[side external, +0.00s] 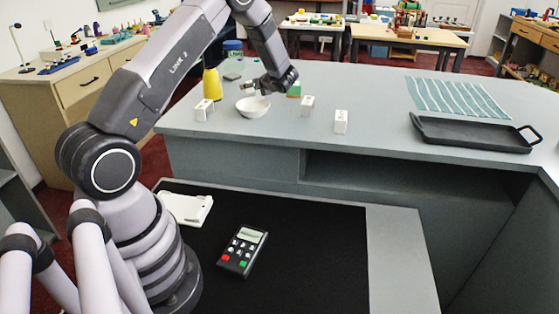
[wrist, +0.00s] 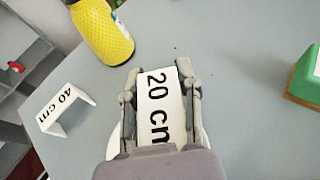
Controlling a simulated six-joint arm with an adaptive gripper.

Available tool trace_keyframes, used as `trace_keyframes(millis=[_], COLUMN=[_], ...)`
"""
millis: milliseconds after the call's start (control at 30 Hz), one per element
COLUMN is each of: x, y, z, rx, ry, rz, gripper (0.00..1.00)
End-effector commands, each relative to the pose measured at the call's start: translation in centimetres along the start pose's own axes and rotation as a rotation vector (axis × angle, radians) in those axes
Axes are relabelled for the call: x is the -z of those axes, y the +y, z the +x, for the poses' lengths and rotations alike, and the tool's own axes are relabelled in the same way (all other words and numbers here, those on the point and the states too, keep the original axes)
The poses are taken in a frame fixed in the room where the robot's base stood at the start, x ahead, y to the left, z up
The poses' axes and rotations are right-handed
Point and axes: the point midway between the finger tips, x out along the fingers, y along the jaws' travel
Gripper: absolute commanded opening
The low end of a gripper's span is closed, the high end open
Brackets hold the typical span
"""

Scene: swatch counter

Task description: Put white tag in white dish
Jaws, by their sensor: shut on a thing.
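My gripper (wrist: 160,85) is shut on a white tag (wrist: 158,105) printed "20 cm" in the wrist view; the tag lies between the two fingers. In the side view my gripper (side external: 262,88) is above the white dish (side external: 253,110), a small round bowl on the grey counter. The tag in the jaws is hard to make out there. In the wrist view parts of the dish's rim (wrist: 115,142) show beside the fingers, and the rest of it is hidden behind the tag and gripper.
A folded "40 cm" card (wrist: 65,108) stands left of the dish, near a yellow bottle (wrist: 102,32). A green block on a wooden base (wrist: 303,80) is to the right. White cards (side external: 308,104) (side external: 341,122) stand right of the dish. A black tray (side external: 472,136) lies farther right.

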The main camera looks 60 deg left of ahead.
Motion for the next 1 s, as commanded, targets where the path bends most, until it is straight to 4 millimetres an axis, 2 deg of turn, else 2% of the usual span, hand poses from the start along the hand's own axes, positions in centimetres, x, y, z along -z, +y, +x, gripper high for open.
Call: trace_keyframes(millis=[367, 400, 600, 867, 1000], x=[0.83, 0.83, 0.82, 0.78, -0.10], y=[-0.01, -0.01, -0.01, -0.01, -0.02], z=[0.36, 0.36, 0.35, 0.34, -0.03], rx=[0.000, 0.000, 0.000, 0.000, 0.001], ry=[-0.001, 0.000, 0.000, 0.000, -0.001], rz=[-0.001, -0.001, 0.000, 0.000, -0.002], gripper=[0.14, 0.35, 0.59, 0.59, 0.59])
